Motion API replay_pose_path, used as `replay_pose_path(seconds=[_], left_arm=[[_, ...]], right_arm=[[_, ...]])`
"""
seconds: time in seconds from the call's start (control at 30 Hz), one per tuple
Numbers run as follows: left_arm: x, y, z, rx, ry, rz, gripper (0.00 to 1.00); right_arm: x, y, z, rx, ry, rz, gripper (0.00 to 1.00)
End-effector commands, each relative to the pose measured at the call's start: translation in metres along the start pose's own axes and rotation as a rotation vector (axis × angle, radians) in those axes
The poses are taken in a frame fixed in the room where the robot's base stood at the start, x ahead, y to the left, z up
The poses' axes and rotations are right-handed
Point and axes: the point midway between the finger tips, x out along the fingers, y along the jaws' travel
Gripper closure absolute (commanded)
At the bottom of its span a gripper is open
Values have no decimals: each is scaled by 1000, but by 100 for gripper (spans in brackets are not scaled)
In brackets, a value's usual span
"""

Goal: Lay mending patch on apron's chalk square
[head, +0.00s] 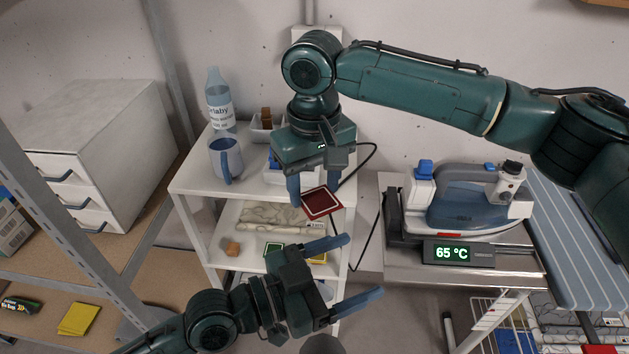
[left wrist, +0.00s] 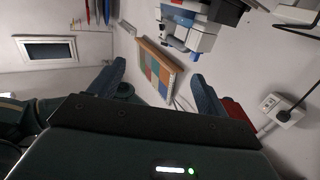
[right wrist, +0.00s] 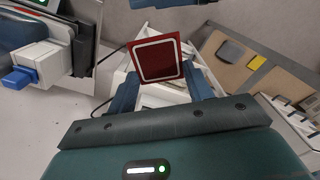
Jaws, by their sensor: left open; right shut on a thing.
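The mending patch (head: 321,203), a dark red square with a pale outline, is in the air above the white shelf cart. My right gripper (head: 314,188) is shut on it. The patch also shows between the fingers in the right wrist view (right wrist: 158,60). My left gripper (head: 362,267) is open and empty, lower and to the right of the patch, in front of the cart. A blue-grey striped cloth (head: 575,240), perhaps the apron, lies at the far right, partly behind my right arm. I cannot see a chalk square on it.
An iron (head: 468,198) rests on a stand whose display (head: 459,253) reads 65 °C. A metal rack stands at left.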

Motion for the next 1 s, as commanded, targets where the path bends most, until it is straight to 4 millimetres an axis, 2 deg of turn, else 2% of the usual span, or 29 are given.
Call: replay_pose_path(seconds=[0.13,0.23,0.4,0.5,0.6,0.7,0.9,1.0], left_arm=[[-20,-26,51,-109,-77,-240,23],[-49,-41,95,-176,-172,-407,23],[-106,-47,160,-258,-338,-617,23],[-136,-43,187,-288,-420,-700,23],[-158,-38,205,-306,-479,-754,23],[-171,-35,214,-315,-514,-786,23],[-178,-34,219,-319,-532,-801,23],[-177,-34,219,-319,-531,-800,23]], right_arm=[[0,0,0,0,0,0,70],[0,0,0,0,0,0,70],[0,0,0,0,0,0,70],[0,0,0,0,0,0,70],[0,0,0,0,0,0,70],[0,0,0,0,0,0,70],[0,1,1,3,0,-1,70],[5,11,6,30,-1,-5,70]])
